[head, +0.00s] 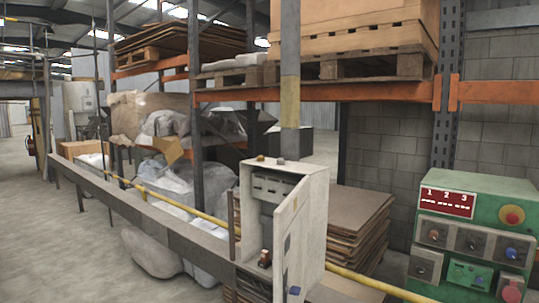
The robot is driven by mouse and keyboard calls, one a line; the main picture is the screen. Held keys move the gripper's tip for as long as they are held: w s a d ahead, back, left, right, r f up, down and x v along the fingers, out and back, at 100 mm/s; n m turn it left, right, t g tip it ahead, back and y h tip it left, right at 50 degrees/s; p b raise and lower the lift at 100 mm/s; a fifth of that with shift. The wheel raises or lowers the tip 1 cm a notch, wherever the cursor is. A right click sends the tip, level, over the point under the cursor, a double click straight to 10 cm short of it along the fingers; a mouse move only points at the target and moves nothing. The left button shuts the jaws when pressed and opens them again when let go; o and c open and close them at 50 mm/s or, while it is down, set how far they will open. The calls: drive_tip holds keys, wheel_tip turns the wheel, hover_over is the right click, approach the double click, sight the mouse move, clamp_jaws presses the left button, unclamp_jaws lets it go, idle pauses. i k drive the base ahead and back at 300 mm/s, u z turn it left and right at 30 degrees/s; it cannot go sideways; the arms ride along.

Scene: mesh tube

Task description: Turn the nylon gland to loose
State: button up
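An open grey-white electrical box (312,215) stands on the rail near the middle of the head view. Two small fittings sit on its top: a brownish one (261,158) and a greyer one (281,160). A small brown-and-black part (265,258) sits low at the box's opening, and a blue part (294,291) is on its lower front. I cannot tell which of these is the nylon gland, or how tight it is. My gripper is not in view.
A long grey rail (150,221) and a yellow pipe (205,217) run past the box. A green control panel (476,228) with knobs and buttons stands at right. Racking with pallets (352,66) and stacked sheets (358,212) is behind. Open floor (25,215) shows at left.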

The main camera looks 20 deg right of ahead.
sight(281, 161)
drive_tip(key=i, duration=3.05)
drive_tip(key=u, duration=0.55)
